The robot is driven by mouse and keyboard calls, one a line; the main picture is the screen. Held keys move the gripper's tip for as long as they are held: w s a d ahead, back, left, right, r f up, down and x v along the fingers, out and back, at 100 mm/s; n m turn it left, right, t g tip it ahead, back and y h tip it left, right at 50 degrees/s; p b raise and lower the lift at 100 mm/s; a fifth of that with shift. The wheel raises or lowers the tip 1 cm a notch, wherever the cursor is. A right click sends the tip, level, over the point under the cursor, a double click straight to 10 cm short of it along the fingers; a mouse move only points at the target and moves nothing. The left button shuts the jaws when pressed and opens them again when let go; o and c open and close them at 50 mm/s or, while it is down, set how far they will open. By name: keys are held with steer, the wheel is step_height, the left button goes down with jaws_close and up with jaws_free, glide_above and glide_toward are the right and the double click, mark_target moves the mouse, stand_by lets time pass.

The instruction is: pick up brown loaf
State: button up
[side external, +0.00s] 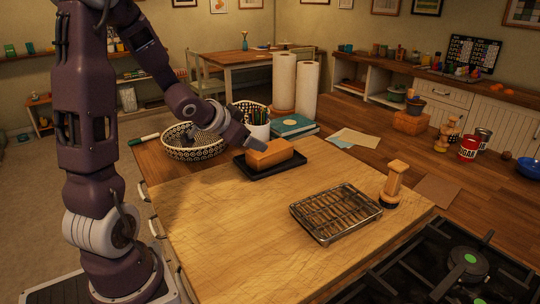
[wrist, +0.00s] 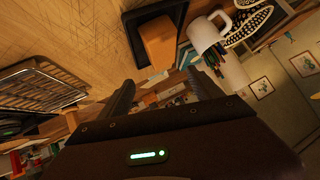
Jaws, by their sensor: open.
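The brown loaf (side external: 270,153) is an orange-brown block lying on a black tray (side external: 264,174) on the wooden worktop. In the wrist view the loaf (wrist: 159,42) is beyond my fingertips, with the tray (wrist: 136,45) around it. My gripper (side external: 254,152) is close by the loaf at its far left side in the side view, and partly hides behind it. In the wrist view my gripper (wrist: 163,88) has its two fingers spread apart with nothing between them. I cannot tell whether a finger touches the loaf.
A wire rack (side external: 336,212) and a wooden mill (side external: 394,184) stand to the right on the worktop (side external: 235,235). A patterned basket (side external: 190,143), a white mug of pencils (side external: 257,122), teal books (side external: 293,126) and two paper rolls (side external: 306,85) are behind. The near worktop is clear.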

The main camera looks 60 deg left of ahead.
steer(key=t+h, duration=0.2)
glide_toward(270, 150)
steer(key=shift+s+a+f, duration=0.45)
steer(key=shift+a+f, duration=0.25)
steer(key=shift+a, duration=0.1)
steer(key=shift+s+a+f+n+t, duration=0.15)
steer(key=shift+s+f+n+t, duration=0.15)
steer(key=shift+t, duration=0.3)
steer(key=shift+w+f+h, duration=0.1)
steer(key=shift+w+h, duration=0.05)
steer(key=shift+h, duration=0.15)
steer(key=shift+t, duration=0.3)
steer(key=x, duration=1.1)
steer(key=shift+w+f, duration=0.2)
steer(key=shift+w, duration=0.15)
jaws_close()
steer(key=shift+r, duration=0.1)
steer(key=shift+r, duration=0.1)
